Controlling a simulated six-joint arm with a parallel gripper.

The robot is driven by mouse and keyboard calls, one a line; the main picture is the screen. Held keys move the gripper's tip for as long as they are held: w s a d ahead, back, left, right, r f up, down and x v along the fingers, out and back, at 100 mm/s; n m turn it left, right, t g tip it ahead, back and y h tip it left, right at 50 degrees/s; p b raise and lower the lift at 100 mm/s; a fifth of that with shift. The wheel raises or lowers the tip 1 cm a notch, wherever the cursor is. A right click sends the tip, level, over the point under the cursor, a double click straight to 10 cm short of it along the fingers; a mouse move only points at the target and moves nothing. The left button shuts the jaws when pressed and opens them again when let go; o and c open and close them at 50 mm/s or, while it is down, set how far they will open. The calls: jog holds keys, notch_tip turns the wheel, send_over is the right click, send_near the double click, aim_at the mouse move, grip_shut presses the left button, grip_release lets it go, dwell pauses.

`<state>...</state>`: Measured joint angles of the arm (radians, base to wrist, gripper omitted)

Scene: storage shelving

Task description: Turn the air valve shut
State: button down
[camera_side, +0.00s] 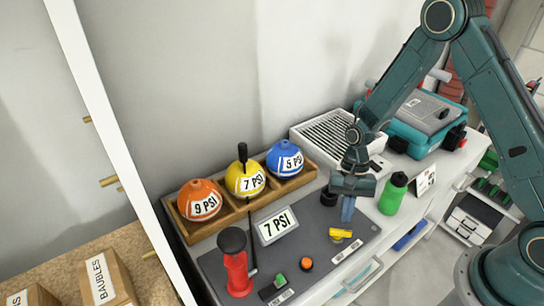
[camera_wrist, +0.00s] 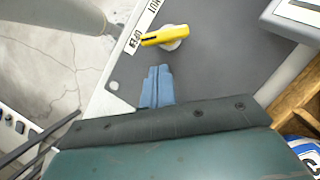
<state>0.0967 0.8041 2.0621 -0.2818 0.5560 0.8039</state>
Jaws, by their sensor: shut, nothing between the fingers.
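The air valve has a yellow handle (camera_side: 340,234) on a pale round base on the dark grey mat. In the wrist view the yellow handle (camera_wrist: 164,36) lies nearly level, its left end by the open word of a white label strip (camera_wrist: 139,27). The strip's other end, with the shut word partly cut off, is at the top edge. My gripper (camera_side: 348,210) hangs above the mat, just behind the valve in the side view. Its blue fingers (camera_wrist: 157,86) are together and empty, apart from the handle.
A red pump (camera_side: 237,268) stands at the mat's front left. A 7 PSI card (camera_side: 276,226) lies on the mat. Orange (camera_side: 200,201), yellow (camera_side: 245,180) and blue (camera_side: 285,159) balls sit in a wooden rack behind. A green bottle (camera_side: 393,194) stands close right of my gripper.

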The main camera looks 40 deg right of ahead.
aim_at(349, 231)
jog(key=shift+s+a, duration=0.7)
jog(key=shift+s+m+t+y, duration=0.15)
jog(key=shift+s+m+t, duration=0.1)
jog(key=shift+m, duration=0.45)
jog(key=shift+s+m+t+y, duration=0.15)
jog(key=shift+m+t, duration=0.1)
jog(key=shift+m, duration=0.45)
jog(key=shift+s, duration=0.1)
jog(key=m, duration=0.1)
jog(key=s+m+t, duration=0.1)
jog(key=m, duration=0.1)
jog(key=shift+s+a, duration=0.5)
jog(key=shift+s, duration=0.2)
jog(key=shift+s+a, duration=0.35)
jog(key=shift+a, duration=0.25)
jog(key=shift+s+a, duration=0.1)
jog(key=shift+a, duration=0.25)
